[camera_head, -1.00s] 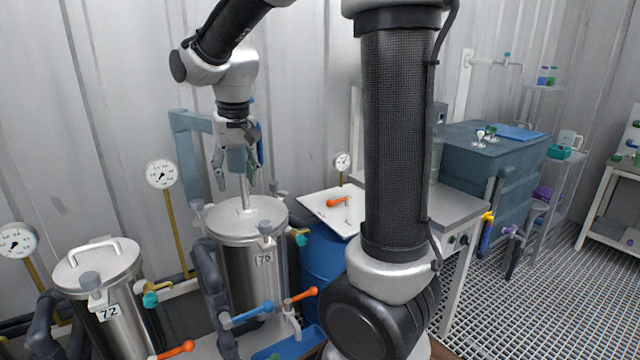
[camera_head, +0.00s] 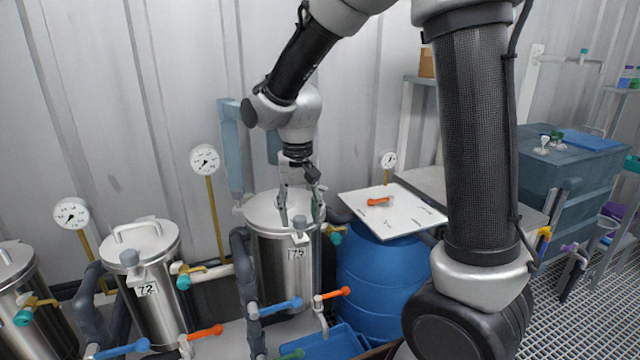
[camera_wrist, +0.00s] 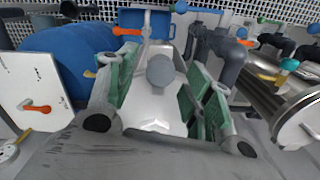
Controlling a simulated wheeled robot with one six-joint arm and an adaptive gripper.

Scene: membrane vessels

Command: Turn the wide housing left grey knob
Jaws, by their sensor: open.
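The wide steel housing (camera_head: 285,268), labelled 75, stands in the middle of the head view with its flat lid. A grey knob (camera_head: 300,238) sits at its front rim. In the wrist view a round grey knob (camera_wrist: 160,70) shows between the fingers, over the shiny lid; it looks like the same front knob. My gripper (camera_head: 300,220) points down over the lid, its green-padded fingers apart and nothing held. The gripper (camera_wrist: 158,62) also shows in the wrist view. I cannot tell whether the fingers touch the knob. The other lid knobs are hidden or unclear.
Vessel 72 (camera_head: 145,282) stands to the left with its gauge (camera_head: 72,213). A blue barrel (camera_head: 375,280) with a white board (camera_head: 405,215) and orange-handled valve is close on the right. Blue (camera_head: 280,307) and orange (camera_head: 335,293) valve handles stick out in front.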

